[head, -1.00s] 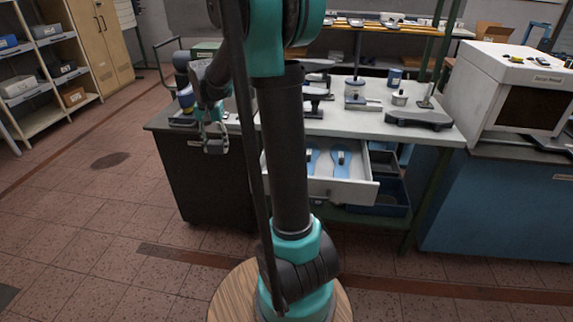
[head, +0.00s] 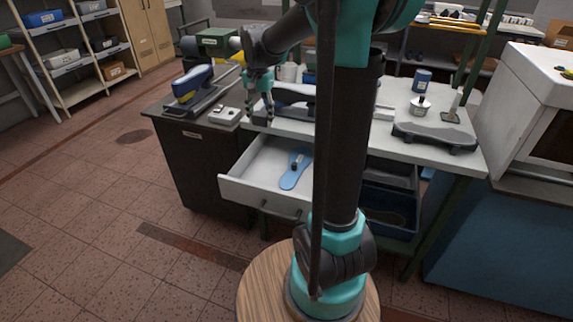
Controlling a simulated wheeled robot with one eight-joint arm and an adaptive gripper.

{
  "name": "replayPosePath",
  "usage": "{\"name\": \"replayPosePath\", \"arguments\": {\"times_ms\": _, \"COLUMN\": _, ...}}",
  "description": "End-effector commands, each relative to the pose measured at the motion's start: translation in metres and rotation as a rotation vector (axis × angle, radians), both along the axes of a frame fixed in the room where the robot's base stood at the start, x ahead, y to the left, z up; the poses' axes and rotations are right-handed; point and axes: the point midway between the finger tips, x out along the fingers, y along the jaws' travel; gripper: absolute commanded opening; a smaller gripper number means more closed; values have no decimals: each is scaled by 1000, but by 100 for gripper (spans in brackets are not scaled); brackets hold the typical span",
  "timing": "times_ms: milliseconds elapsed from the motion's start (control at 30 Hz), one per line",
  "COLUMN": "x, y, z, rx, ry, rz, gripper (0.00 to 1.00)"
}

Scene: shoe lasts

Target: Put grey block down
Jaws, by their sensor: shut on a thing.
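My gripper (head: 258,113) points down over the left end of the white worktop (head: 290,128), near its front edge and the dark cabinet. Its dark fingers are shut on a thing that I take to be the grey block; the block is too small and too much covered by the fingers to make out. I cannot tell whether it touches the worktop. A small light grey box-like item (head: 225,115) sits on the dark cabinet just left of the gripper, apart from it.
An open white drawer (head: 250,190) with a blue last (head: 295,172) juts out below the worktop. A blue-and-yellow device (head: 193,86) stands on the dark cabinet (head: 200,160). A dark tray-like base (head: 435,137) lies at right. My arm hides the worktop's middle.

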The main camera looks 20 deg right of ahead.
Motion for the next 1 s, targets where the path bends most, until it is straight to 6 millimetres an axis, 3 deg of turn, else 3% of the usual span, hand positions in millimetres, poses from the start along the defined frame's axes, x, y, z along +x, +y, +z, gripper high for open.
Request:
{"name": "replayPosePath", "arguments": {"times_ms": 167, "x": 1, "y": 0, "z": -14, "rx": 0, "ry": 0, "rz": 1, "gripper": 15}}
{"name": "replayPosePath", "arguments": {"times_ms": 700, "x": 1, "y": 0, "z": -139, "rx": 0, "ry": 0, "rz": 0, "gripper": 15}}
{"name": "replayPosePath", "arguments": {"times_ms": 1000, "x": 0, "y": 0, "z": -168, "rx": 0, "ry": 0, "rz": 0, "gripper": 15}}
